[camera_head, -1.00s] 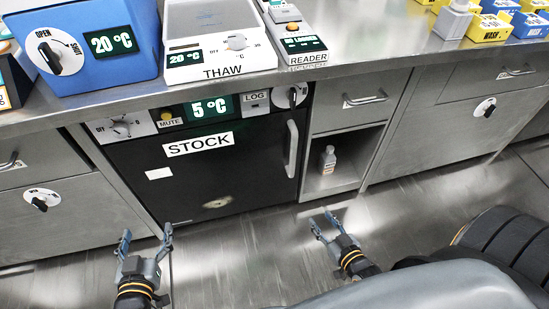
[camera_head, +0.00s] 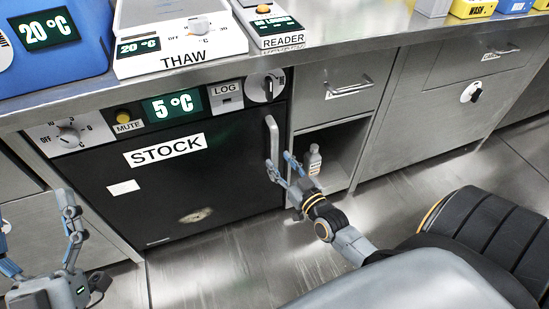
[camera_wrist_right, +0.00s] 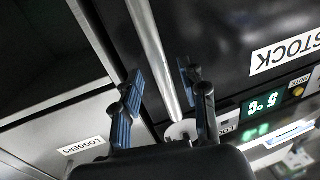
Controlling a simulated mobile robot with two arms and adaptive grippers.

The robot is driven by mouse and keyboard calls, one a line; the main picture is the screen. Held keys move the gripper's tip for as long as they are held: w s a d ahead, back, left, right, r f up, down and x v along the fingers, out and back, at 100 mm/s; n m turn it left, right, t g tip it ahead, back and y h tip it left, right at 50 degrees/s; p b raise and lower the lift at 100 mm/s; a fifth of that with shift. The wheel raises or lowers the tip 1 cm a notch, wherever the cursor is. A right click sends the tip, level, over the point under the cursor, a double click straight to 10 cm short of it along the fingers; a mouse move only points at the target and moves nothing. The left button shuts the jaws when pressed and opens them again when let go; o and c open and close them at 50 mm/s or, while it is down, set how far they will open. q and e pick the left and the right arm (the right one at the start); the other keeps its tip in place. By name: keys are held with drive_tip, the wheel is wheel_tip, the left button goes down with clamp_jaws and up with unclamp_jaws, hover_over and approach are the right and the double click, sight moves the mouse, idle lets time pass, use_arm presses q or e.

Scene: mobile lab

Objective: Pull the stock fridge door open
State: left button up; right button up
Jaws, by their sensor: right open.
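The stock fridge is low under the counter, with a black door (camera_head: 190,190) labelled STOCK. The door looks shut. Its pale upright bar handle (camera_head: 272,138) is at the door's right edge; the handle also shows in the right wrist view (camera_wrist_right: 153,50). My right gripper (camera_head: 279,161) is open at the lower part of the handle. In the right wrist view its fingers (camera_wrist_right: 160,85) stand on either side of the bar's line, apart from each other; contact cannot be told. My left gripper (camera_head: 36,225) is open and empty at the lower left, in front of the cabinets.
A white bottle (camera_head: 314,160) stands in the open cubby right of the fridge, close to my right gripper. A drawer (camera_head: 335,90) is above the cubby. A control panel with a 5 °C display (camera_head: 173,106) is above the door. The floor (camera_head: 215,260) before the fridge is clear.

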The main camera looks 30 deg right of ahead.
sight(277, 158)
drive_tip(key=shift+w+d+b, duration=0.1)
drive_tip(key=shift+w+b, duration=0.2)
drive_tip(key=shift+w, duration=1.55)
use_arm(q)
drive_tip(key=s+r+t+h, duration=0.1)
drive_tip(key=s+r+t, duration=0.1)
drive_tip(key=s+r, duration=0.1)
drive_tip(key=shift+a+t, duration=0.15)
drive_tip(key=shift+t, duration=0.15)
use_arm(e)
drive_tip(key=shift+c, duration=0.3)
clamp_jaws()
